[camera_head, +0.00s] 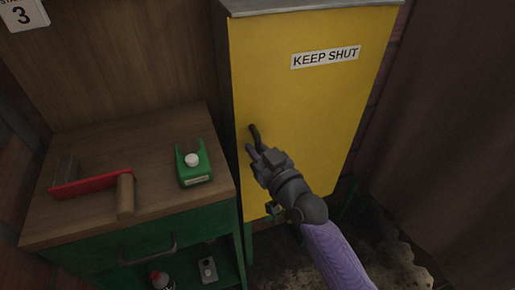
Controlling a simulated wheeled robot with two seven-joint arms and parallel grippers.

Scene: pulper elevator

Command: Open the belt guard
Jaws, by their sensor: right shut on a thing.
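The belt guard (300,100) is a tall yellow panel with a "KEEP SHUT" label (325,57) near its top right. It stands closed, flush with its frame as far as I can see. A dark handle (254,132) sits near its left edge. My right gripper (252,148) reaches in from the lower right and is shut on the handle; its fingers and wrist hide part of it. My left gripper is out of view.
A wooden-topped green bench (80,225) stands left of the guard. A bottle (160,280) and a grey box (208,269) are below. A brown curtain-like wall (440,130) is close at right.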

